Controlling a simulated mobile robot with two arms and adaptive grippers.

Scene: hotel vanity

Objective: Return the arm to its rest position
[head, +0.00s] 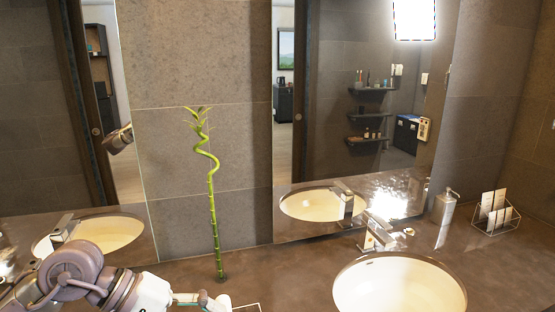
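My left arm comes in from the lower left, low over the counter. Its gripper (203,299) is at the bottom edge of the head view, partly cut off, just in front of the base of a green bamboo stalk (213,215). A thin pale teal piece shows at the gripper; I cannot tell whether it is held or whether the fingers are open. My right gripper is not in view.
The dark counter (300,270) holds a round white basin (400,287), a tap (377,236), a soap dispenser (444,207) and a wire card holder (494,217). Mirrors (350,120) line the back wall. A thin wire edge (247,307) shows beside the gripper.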

